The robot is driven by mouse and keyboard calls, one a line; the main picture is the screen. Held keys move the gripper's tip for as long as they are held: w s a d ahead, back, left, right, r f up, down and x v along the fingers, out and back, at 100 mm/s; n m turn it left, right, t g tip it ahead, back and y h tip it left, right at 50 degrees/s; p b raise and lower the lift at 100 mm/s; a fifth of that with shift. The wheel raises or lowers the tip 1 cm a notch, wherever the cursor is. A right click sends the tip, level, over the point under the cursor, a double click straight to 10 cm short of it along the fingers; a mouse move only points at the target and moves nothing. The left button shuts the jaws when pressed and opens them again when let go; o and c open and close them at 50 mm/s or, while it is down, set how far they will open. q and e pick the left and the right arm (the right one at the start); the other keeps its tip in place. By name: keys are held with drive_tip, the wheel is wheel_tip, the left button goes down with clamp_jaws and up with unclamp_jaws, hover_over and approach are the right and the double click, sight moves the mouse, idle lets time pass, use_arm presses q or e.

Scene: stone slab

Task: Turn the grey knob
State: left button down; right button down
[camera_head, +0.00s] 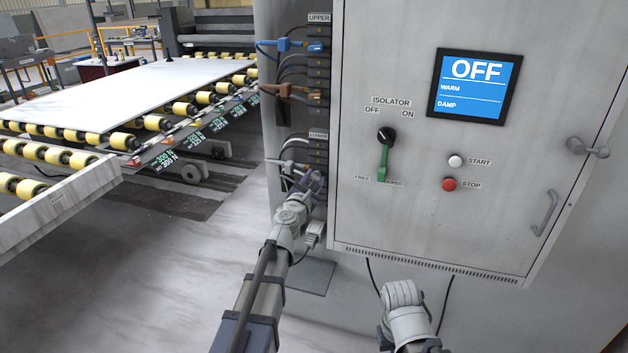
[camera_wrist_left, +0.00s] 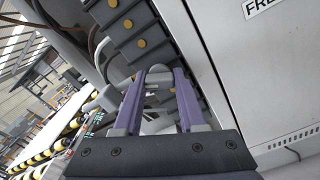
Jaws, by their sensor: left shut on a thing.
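The lower socket column (camera_head: 318,150) on the left side of the cabinet carries grey fittings, one of them a grey lever-like piece (camera_head: 292,164). My left gripper (camera_head: 314,182), with purple fingers, is at the bottom of this column. In the left wrist view its fingers (camera_wrist_left: 158,90) are closed about a rounded grey piece (camera_wrist_left: 158,72), which looks like the grey knob. The fingers and small size hide how it is turned. Another grey knob-like latch (camera_head: 588,148) sits on the cabinet door's right side, far from my gripper. My right arm shows at the bottom, without visible fingers.
Cables hang nearby.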

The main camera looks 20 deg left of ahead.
use_arm(q)
drive_tip(key=shift+s+n, duration=0.1)
drive_tip(key=shift+n, duration=0.4)
idle(0.3)
drive_tip(key=c, duration=0.8)
unclamp_jaws()
drive_tip(key=shift+o, duration=0.2)
drive_tip(key=s, duration=0.7)
drive_tip(key=shift+s, duration=0.4)
drive_tip(key=shift+a, duration=0.1)
